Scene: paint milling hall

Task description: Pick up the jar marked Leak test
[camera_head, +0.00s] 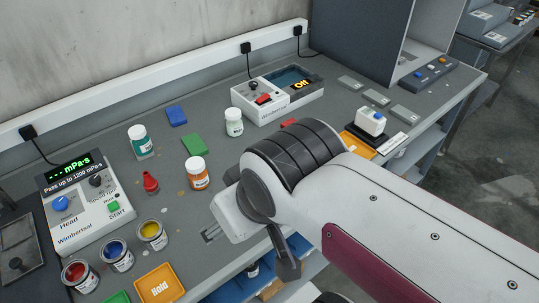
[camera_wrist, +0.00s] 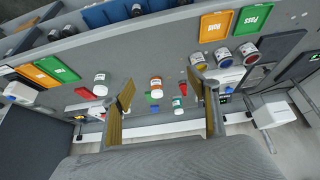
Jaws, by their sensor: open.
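Three lidded jars stand upright on the grey bench: a teal jar (camera_head: 141,141), an orange jar (camera_head: 197,172) and a white jar (camera_head: 233,121). Their label text is too small to read, so I cannot tell which says Leak test. In the wrist view the orange jar (camera_wrist: 156,86) shows between the fingers, the teal jar (camera_wrist: 178,104) near the right finger, and the white jar (camera_wrist: 100,85) left of the left finger. My gripper (camera_wrist: 161,80) is open and empty, apart from the jars.
A red bottle (camera_head: 150,183) stands near the orange jar. Open paint tins (camera_head: 152,235) and an orange Hold tray (camera_head: 159,286) line the front edge. A viscosity meter (camera_head: 88,208) is left; a device marked Off (camera_head: 276,100) is behind. Blue (camera_head: 176,116) and green (camera_head: 194,145) pads lie flat.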

